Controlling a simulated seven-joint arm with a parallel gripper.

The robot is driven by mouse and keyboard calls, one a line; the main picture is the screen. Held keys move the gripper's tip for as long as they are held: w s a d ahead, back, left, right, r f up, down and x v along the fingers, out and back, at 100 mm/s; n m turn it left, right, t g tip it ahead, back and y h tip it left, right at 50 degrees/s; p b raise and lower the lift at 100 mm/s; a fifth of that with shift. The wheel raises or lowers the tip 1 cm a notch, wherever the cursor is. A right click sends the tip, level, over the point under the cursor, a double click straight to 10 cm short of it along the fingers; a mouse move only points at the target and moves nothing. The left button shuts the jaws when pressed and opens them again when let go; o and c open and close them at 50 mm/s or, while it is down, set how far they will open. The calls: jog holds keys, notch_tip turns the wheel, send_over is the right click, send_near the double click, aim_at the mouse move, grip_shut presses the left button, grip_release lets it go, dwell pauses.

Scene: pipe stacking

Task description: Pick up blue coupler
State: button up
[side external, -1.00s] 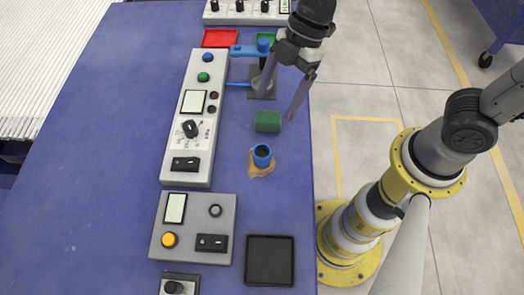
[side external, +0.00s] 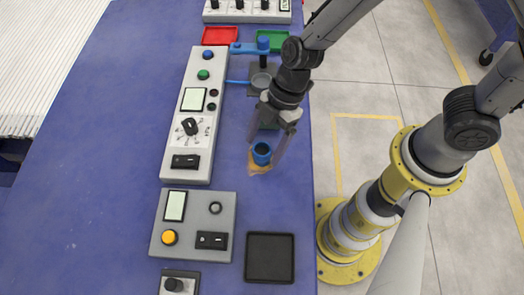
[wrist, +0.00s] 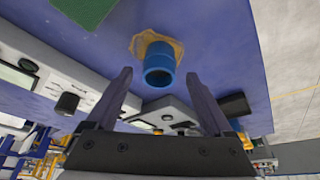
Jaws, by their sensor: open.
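The blue coupler (side external: 262,151) is a short hollow cylinder standing upright on a tan patch (side external: 258,167) on the blue table. In the wrist view the blue coupler (wrist: 159,66) shows beyond the fingers, roughly between their tips, with its open end towards the camera. My gripper (side external: 264,150) is open and empty. In the side view its fingers reach down on either side of the coupler. In the wrist view the fingers of my gripper (wrist: 158,77) are wide apart, and I see no contact with the coupler.
Control panels (side external: 193,120) stand along the left, with a grey box (side external: 193,226) nearer the front. A black tray (side external: 270,258) lies at the front. A blue clamp fixture (side external: 262,46) and red tray (side external: 220,36) are at the back.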

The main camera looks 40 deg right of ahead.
jog(key=shift+x, duration=1)
jog(key=shift+r, duration=0.1)
grip_shut()
